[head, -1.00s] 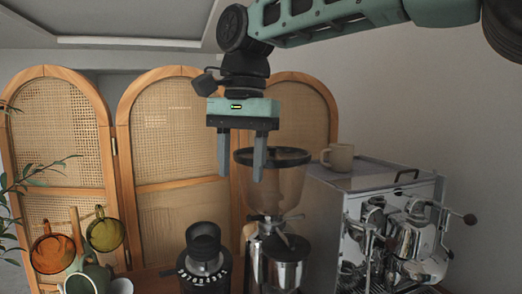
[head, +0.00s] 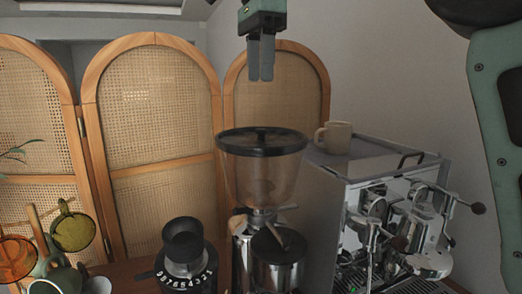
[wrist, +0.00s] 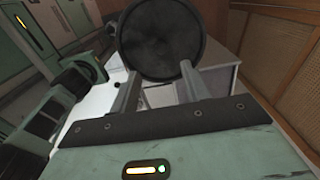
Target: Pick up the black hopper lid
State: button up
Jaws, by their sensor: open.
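The black hopper lid (head: 262,138) sits flat on top of the clear grinder hopper (head: 258,180), with a small raised knob at its middle. It also shows in the wrist view as a dark round disc (wrist: 160,38) beyond the fingertips. My gripper (head: 261,78) is above the lid with clear space between, fingers pointing down.
The espresso machine (head: 400,215) stands right of the grinder, with a beige mug (head: 335,138) on top. A black dial grinder (head: 186,255) stands at front left. Coloured cups (head: 73,232) hang on a wooden rack at far left. A rattan screen (head: 155,110) stands behind.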

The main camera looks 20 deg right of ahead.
send_over(261, 129)
notch_tip(261, 129, down, 5)
jog(key=shift+a+f, duration=0.1)
jog(key=shift+f, duration=2.5)
grip_shut()
